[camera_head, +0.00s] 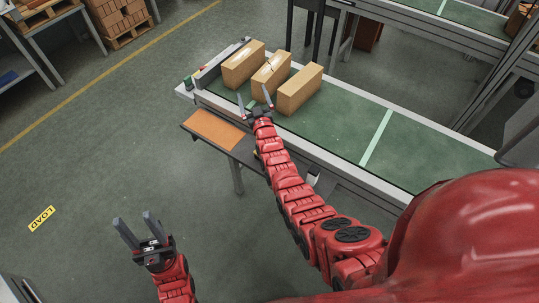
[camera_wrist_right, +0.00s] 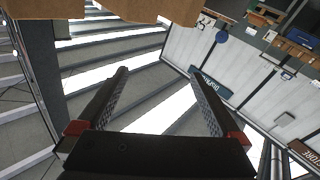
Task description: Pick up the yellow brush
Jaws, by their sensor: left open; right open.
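I cannot make out a yellow brush in either view. My right gripper (camera_head: 253,94) is open over the near edge of the green conveyor, close to the cardboard boxes, with nothing visible between its fingers. In the right wrist view its two fingers (camera_wrist_right: 158,72) are spread apart and empty. My left gripper (camera_head: 133,219) is open and empty at the lower left of the head view, above the bare floor and away from the conveyor.
Three cardboard boxes, left (camera_head: 243,66), middle (camera_head: 271,74) and right (camera_head: 299,90), stand on the conveyor (camera_head: 340,122). Its right part is clear. A side shelf with an orange-brown top (camera_head: 212,130) adjoins its near side. Stacked boxes on a pallet (camera_head: 122,20) stand upper left.

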